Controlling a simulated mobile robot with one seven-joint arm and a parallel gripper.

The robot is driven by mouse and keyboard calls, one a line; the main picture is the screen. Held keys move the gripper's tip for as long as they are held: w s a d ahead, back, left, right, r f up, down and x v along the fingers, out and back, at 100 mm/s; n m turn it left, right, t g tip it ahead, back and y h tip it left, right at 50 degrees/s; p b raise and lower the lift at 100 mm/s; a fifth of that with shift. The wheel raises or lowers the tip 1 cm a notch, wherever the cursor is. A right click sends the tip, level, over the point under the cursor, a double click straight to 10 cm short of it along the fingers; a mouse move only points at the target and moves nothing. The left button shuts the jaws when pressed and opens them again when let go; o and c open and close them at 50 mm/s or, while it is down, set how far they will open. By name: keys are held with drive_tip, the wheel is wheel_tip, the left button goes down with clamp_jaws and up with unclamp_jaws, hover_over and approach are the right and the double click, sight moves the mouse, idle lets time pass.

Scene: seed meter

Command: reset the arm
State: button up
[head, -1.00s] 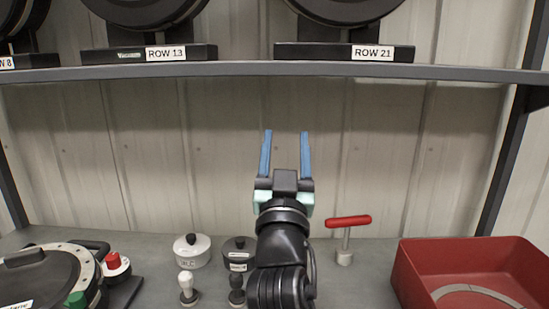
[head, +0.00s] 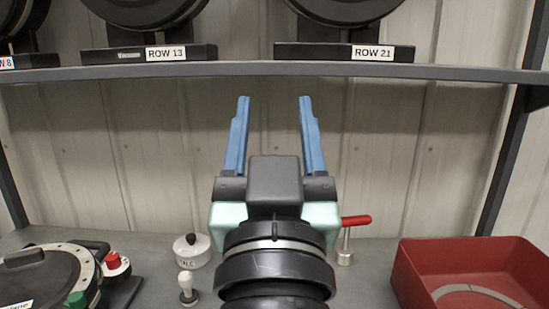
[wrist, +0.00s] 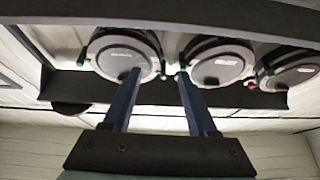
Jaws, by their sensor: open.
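My gripper (head: 273,100) is in the middle of the head view, raised in front of the back wall and below the shelf. Its two blue fingers point up and stand wide apart with nothing between them. It also shows in the wrist view (wrist: 158,75), fingers apart and empty, with round units on the shelf beyond the fingertips. My arm hides part of the bench in the head view.
A shelf (head: 240,69) with units labelled ROW 13 and ROW 21 spans above. On the bench are a red bin (head: 420,275), a red T-handle tool (head: 356,221), a white lidded pot (head: 191,250), a pale knobbed piece (head: 187,287) and a round meter (head: 40,278).

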drive_tip(key=s+r+t, duration=0.4)
drive_tip(key=s+r, duration=0.4)
drive_tip(key=r, duration=0.2)
wheel_tip(320, 180, up, 12)
drive_tip(key=w+p, duration=0.1)
drive_tip(key=p, duration=1.3)
drive_tip(key=shift+r, duration=0.1)
